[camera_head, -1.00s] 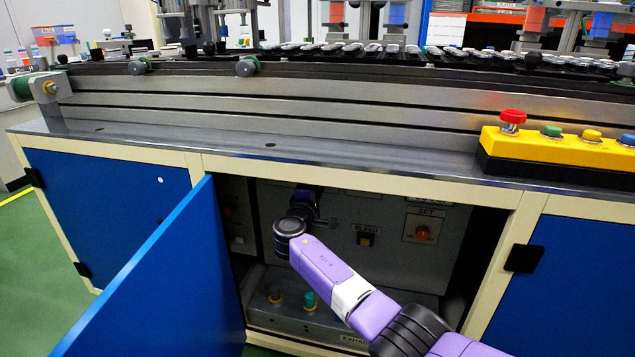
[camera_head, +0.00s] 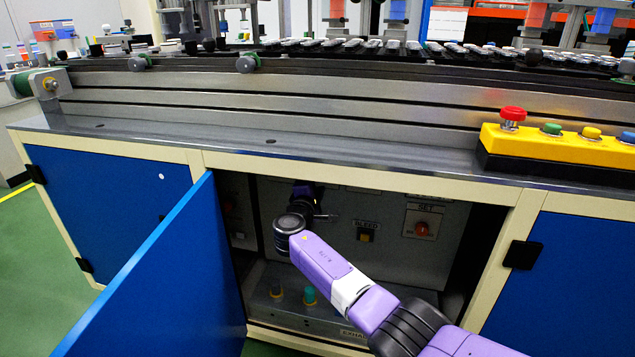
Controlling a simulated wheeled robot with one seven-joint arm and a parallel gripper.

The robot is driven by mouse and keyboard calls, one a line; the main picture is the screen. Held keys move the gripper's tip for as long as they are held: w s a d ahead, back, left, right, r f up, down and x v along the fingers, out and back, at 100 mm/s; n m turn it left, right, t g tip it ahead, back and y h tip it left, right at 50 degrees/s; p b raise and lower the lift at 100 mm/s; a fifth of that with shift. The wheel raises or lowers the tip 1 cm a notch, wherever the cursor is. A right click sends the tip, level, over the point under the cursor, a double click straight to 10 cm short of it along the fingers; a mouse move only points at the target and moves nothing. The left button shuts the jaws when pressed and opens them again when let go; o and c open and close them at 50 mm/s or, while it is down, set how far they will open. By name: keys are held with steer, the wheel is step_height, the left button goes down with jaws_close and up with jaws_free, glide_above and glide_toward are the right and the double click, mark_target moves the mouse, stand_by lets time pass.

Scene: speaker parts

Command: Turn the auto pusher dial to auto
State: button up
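My purple arm reaches into the open cabinet under the conveyor, and its dark end with my gripper (camera_head: 318,212) is close to the grey control panel (camera_head: 385,262). The fingers are small, dark and partly covered by my own wrist, so I cannot tell whether they are open or shut, or touching anything. No dial labelled for the auto pusher can be made out; part of the panel is hidden behind my arm. To the right are a dark knob marked BLEED (camera_head: 365,235) and a red knob marked SET (camera_head: 421,229).
The blue door (camera_head: 165,285) stands open at the left. A red knob (camera_head: 227,205) sits deeper left inside. An orange knob (camera_head: 276,291) and a teal knob (camera_head: 309,296) are low in the cabinet. A yellow button box (camera_head: 560,146) is on the tabletop at right.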

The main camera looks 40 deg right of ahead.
steer(key=shift+r, duration=0.1)
steer(key=p+v, duration=0.3)
steer(key=v, duration=0.4)
steer(key=shift+s+a, duration=0.25)
steer(key=shift+a, duration=0.05)
stand_by(0.4)
